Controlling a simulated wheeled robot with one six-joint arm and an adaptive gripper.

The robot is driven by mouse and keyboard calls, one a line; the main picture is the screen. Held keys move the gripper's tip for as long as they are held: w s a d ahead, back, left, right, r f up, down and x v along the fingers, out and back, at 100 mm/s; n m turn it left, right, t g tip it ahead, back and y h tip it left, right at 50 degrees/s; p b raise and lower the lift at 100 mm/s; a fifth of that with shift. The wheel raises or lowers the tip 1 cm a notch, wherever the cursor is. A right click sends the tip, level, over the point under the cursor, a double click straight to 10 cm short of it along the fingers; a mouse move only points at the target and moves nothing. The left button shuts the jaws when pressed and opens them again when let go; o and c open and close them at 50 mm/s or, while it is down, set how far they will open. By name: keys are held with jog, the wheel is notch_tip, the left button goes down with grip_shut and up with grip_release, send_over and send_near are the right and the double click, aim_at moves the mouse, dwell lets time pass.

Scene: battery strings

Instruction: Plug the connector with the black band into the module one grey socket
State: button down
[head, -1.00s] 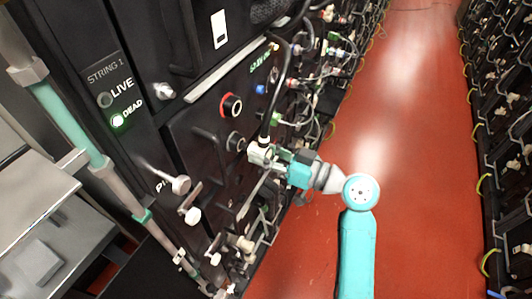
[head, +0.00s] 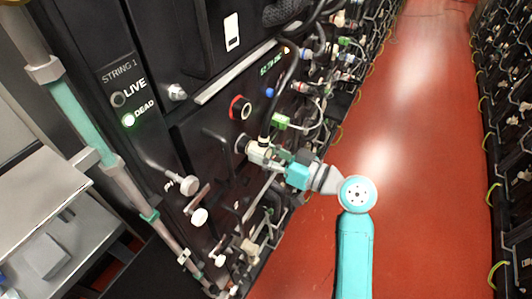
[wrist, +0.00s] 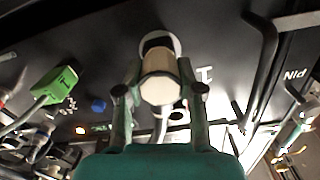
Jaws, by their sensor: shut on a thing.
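My gripper (head: 268,155) is shut on a pale connector (head: 257,151), which has a black cable (head: 288,88) rising from it. In the wrist view the connector's cream body (wrist: 160,80) sits between my two fingers (wrist: 160,92). The grey socket (head: 240,144) is on the dark module front, just left of the connector and below the red-ringed socket (head: 240,107). In the wrist view a pale ring with a dark centre (wrist: 160,43) lies straight ahead of the connector. The connector's front is at or very near the socket; I cannot tell whether it is seated.
Handles and a pale knob (head: 189,186) stick out at lower left. The red aisle floor (head: 420,150) is clear.

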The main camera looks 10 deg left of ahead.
jog(key=shift+a, duration=0.2)
jog(key=c, duration=0.7)
grip_release()
jog(key=shift+o, duration=0.2)
jog(key=shift+d, duration=0.1)
jog(key=v, duration=1.1)
jog(key=shift+d, duration=0.4)
